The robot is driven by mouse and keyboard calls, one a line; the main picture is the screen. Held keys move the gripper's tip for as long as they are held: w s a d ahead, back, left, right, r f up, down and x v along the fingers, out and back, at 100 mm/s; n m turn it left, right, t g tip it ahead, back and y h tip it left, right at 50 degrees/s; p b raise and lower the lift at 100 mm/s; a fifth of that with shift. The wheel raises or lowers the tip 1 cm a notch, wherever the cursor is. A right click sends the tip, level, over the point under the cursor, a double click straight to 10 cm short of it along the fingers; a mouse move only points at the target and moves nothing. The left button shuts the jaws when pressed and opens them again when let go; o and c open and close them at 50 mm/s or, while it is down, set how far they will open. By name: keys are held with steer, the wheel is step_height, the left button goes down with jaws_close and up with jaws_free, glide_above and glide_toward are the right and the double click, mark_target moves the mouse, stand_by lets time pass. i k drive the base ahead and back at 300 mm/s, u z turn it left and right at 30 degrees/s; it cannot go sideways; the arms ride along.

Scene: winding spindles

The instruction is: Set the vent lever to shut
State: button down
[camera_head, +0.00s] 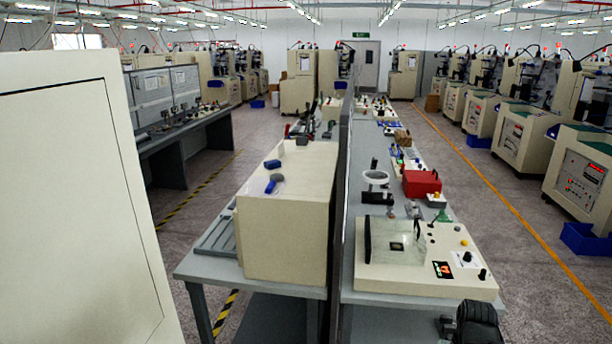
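I cannot make out a vent lever or its markings in the head view. A cream bench device (425,277) with several small knobs, an orange-lit display (443,270) and a dark upright plate stands on the right-hand table. A black knob (482,274) sits at its right front corner, but I cannot tell what it sets.
A large cream cabinet (75,200) fills the left edge. A grey table (200,265) bears a cream box (285,235), and a dark partition (340,200) splits it from the right-hand table. Open floor (525,290) lies right, beside machines.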

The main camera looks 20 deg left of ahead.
mark_target(272, 184)
steer(key=u, duration=0.05)
steer(key=i, duration=1.35)
steer(key=u, duration=4.9)
